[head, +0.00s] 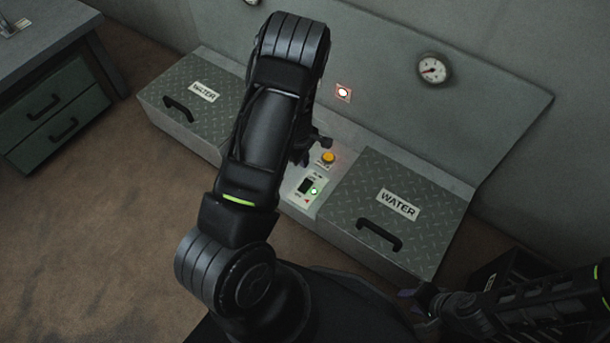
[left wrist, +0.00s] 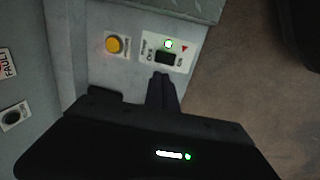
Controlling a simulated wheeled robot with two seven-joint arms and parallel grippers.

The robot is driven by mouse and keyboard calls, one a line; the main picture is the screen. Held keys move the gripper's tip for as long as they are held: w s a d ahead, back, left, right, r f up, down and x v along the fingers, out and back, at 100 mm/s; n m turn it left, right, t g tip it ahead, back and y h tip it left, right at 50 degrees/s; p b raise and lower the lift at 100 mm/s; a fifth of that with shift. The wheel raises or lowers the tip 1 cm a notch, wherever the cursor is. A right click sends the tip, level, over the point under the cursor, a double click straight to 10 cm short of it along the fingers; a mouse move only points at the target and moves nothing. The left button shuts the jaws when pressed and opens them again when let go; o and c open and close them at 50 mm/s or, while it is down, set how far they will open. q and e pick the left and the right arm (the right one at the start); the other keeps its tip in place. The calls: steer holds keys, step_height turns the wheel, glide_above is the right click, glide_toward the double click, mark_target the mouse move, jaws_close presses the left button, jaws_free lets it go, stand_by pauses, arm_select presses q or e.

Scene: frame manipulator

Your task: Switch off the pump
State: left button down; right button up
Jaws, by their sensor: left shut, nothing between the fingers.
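The switch panel (head: 304,189) is a pale plate on the console, with a black rocker switch (left wrist: 166,58) and a lit green lamp (left wrist: 169,43). I cannot tell which way the rocker is tipped. An orange button (head: 328,157) is beside the panel; it also shows in the left wrist view (left wrist: 114,45). My left gripper (left wrist: 162,78) is shut and empty, with its fingertips close to the rocker; contact cannot be told. In the head view my left arm partly hides this gripper. My right gripper (head: 428,299) is low at the right, away from the switch, its fingers unclear.
Two metal hatches marked WATER, a left one (head: 215,112) and a right one (head: 371,192), flank the controls and have raised black handles. A drawer desk (head: 52,75) stands at left.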

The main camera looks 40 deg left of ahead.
mark_target(308, 183)
stand_by(0.3)
arm_select(q)
steer(key=f+b, duration=0.2)
steer(key=f, duration=0.2)
steer(key=w+f+b, duration=0.1)
steer(key=f, duration=0.3)
steer(key=f+b, duration=0.2)
steer(key=f, duration=0.2)
steer(key=shift+w+f+b, duration=0.35)
steer(key=shift+w+f, duration=0.15)
steer(key=shift+f, duration=0.45)
steer(key=shift+w+f+b, duration=0.1)
steer(key=shift+f+b, duration=0.1)
steer(key=shift+b, duration=0.25)
steer(key=shift+s, duration=0.2)
